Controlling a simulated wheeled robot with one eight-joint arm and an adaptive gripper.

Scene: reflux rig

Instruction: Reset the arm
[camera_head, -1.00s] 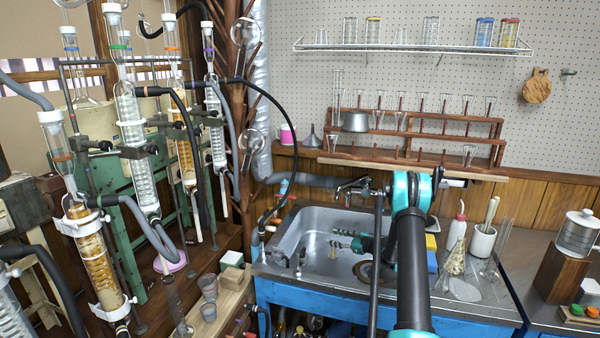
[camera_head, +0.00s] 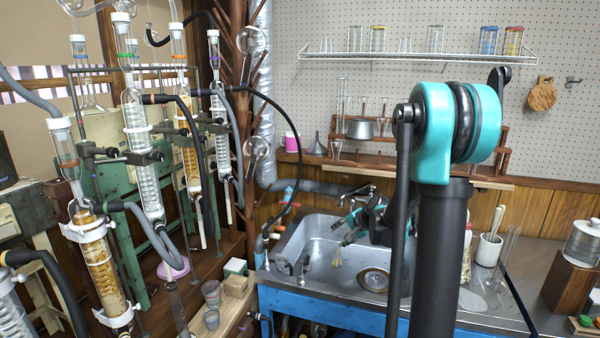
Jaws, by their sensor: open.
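My arm rises in the right half of the head view, with its large teal joint high in front of the wooden rack. My gripper (camera_head: 347,219) is small and partly hidden behind my arm links. It is over the back part of the metal sink (camera_head: 318,245), close to the tap (camera_head: 362,190) in the picture. Its fingers point left and are apart, and I see nothing between them. Whether it touches the tap cannot be told. A small pale-tipped thing (camera_head: 337,257) shows just below the gripper, over the sink; what it is stays unclear.
Glass columns with hoses (camera_head: 138,140) stand on the left. A wooden test-tube rack (camera_head: 345,150) and a wire shelf (camera_head: 420,57) are behind. A cup with a pestle (camera_head: 488,248) and a metal canister (camera_head: 582,240) are at right. The sink's left part is clear.

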